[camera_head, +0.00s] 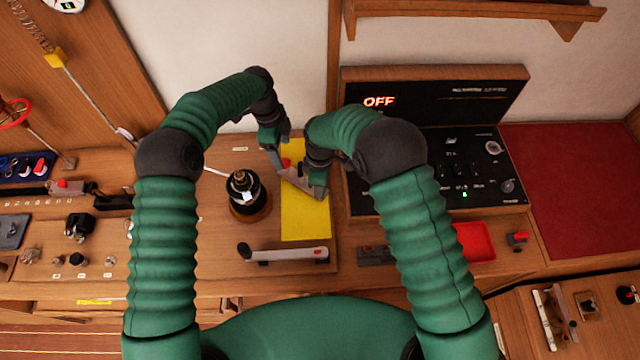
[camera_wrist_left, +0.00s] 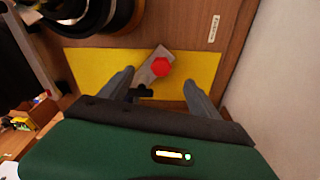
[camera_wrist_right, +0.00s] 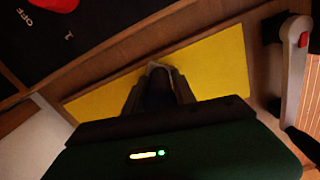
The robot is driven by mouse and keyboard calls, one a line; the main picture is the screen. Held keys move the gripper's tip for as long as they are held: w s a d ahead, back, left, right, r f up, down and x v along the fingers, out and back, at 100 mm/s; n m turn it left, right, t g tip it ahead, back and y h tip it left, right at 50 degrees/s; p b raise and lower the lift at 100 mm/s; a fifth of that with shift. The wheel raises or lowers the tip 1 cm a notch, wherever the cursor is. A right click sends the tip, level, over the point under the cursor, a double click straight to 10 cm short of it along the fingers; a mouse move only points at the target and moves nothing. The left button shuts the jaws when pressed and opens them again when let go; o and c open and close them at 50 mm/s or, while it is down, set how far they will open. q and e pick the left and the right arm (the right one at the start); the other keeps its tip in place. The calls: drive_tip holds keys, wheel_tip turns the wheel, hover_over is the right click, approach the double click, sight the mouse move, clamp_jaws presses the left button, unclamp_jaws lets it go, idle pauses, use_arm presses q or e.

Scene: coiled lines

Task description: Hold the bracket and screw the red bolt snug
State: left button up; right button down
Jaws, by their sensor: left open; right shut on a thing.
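The grey bracket (camera_head: 298,180) is over the yellow mat (camera_head: 305,220) in the head view. The bolt's red head (camera_head: 286,162) is at its left end. In the left wrist view the red bolt (camera_wrist_left: 160,67) shows as a hex head on the bracket (camera_wrist_left: 147,76). My left gripper (camera_wrist_left: 158,78) is open, its fingers apart on either side of the red head and not touching it. My right gripper (camera_wrist_right: 157,82) is shut on the bracket, whose pale edge (camera_wrist_right: 160,65) shows between the fingers. The bolt's shank is hidden.
A black round stand (camera_head: 248,195) is close on the left of the mat. The front part of the mat is clear.

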use_arm(q)
wheel_tip(320, 180, up, 12)
drive_tip(key=a, duration=0.1)
drive_tip(key=shift+w+a, duration=0.2)
drive_tip(key=shift+a, duration=0.05)
drive_tip(key=shift+f, duration=0.1)
use_arm(e)
drive_tip(key=c, duration=0.9)
unclamp_jaws()
drive_tip(key=shift+c, duration=0.2)
